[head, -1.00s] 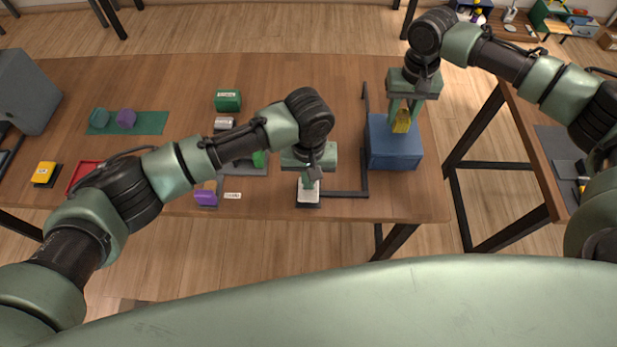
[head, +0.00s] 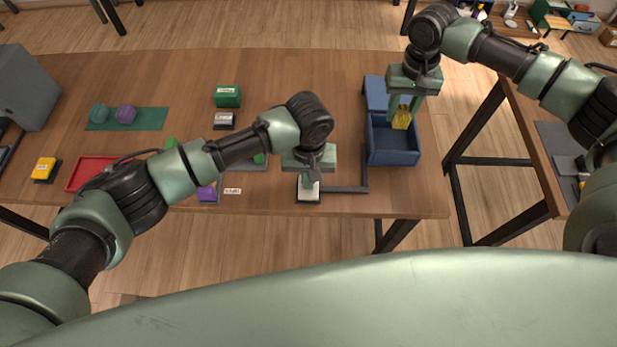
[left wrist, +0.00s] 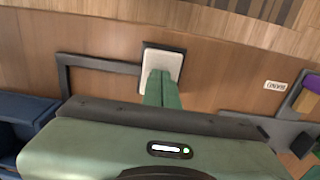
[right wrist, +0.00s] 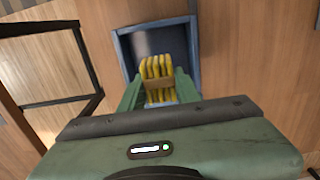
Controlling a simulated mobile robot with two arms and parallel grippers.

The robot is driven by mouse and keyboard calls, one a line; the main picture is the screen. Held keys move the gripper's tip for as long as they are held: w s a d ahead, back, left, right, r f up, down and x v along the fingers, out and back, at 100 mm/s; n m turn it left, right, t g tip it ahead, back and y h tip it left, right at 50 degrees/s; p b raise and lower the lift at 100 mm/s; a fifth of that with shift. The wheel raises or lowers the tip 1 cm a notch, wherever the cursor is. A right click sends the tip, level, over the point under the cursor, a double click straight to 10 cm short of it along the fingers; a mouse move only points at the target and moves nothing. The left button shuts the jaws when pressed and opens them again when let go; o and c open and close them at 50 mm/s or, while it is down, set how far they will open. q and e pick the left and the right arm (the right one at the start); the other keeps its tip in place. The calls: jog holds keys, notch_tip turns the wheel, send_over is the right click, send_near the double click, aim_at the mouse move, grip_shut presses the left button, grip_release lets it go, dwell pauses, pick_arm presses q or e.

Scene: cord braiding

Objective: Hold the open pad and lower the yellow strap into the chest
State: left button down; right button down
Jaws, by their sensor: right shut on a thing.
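The yellow strap (head: 401,118) is a looped bundle with a brown band, also in the right wrist view (right wrist: 153,67). My right gripper (right wrist: 158,92) is shut on it and holds it over the blue chest (head: 393,157), near the back of the opening. How deep it hangs is unclear. The chest's lid (head: 375,92) is open toward the back. The open pad (head: 314,191) is a pale plate on a dark base near the table's front edge. My left gripper (left wrist: 161,88) is shut, empty, with its fingertips at the pad (left wrist: 160,62); contact is unclear.
A dark bar (head: 345,189) runs from the pad toward the chest. A red tray (head: 98,172), a yellow block (head: 45,168), a green mat (head: 150,118) and a green box (head: 228,96) are to the left. The table's right edge lies close to the chest.

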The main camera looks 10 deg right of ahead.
pick_arm(q)
jog(key=shift+f, duration=0.1)
pick_arm(e)
jog(key=shift+f, duration=3.4)
jog(key=c, duration=0.9)
grip_release()
notch_tip(320, 180, up, 10)
jog(key=shift+r, duration=0.1)
